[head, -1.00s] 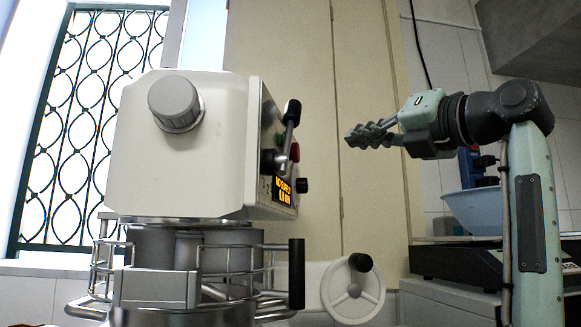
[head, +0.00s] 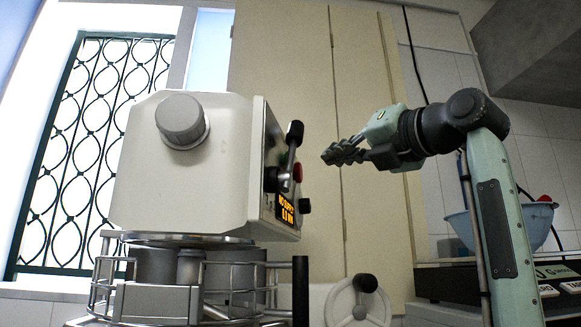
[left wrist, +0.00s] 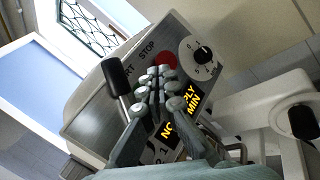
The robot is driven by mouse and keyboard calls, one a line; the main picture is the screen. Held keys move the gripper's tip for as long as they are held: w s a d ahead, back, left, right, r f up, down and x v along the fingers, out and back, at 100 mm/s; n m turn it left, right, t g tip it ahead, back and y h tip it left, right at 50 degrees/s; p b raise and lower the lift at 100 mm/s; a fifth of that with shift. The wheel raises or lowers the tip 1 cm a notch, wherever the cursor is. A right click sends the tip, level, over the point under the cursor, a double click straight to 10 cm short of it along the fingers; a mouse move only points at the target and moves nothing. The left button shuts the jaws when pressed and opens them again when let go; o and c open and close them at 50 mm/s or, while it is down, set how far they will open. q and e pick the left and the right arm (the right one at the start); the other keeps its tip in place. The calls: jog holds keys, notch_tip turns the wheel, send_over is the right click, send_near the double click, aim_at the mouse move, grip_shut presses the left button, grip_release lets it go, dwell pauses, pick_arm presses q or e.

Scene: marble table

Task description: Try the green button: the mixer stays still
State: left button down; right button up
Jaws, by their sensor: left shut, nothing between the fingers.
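The cream mixer (head: 185,165) stands at the left of the head view, its control panel on its right side. The green button is not clearly visible; lever and fingers cover the START side. My right gripper is not in view.
A metal wire guard (head: 230,290) surrounds the mixer's lower part. A handwheel (head: 358,305) is at the lower middle. A blue bowl (head: 535,222) stands behind my arm, above a dark-panelled device (head: 425,300). A numbered dial (left wrist: 200,55) is on the panel.

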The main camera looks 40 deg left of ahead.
pick_arm(q)
jog(key=shift+s+a+b, duration=0.2)
jog(key=shift+s+a, duration=0.35)
jog(key=shift+a, duration=0.4)
jog(key=shift+s+a+b, duration=0.2)
jog(key=shift+s+a, duration=0.3)
jog(key=shift+a, duration=0.4)
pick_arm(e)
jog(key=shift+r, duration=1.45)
pick_arm(q)
jog(key=shift+s+a, duration=0.25)
jog(key=shift+a, duration=0.1)
jog(key=shift+s+a, duration=0.25)
jog(key=shift+a, duration=0.1)
jog(key=shift+w+d+p, duration=0.35)
jog(key=shift+w+d, duration=0.1)
jog(key=shift+d, duration=0.25)
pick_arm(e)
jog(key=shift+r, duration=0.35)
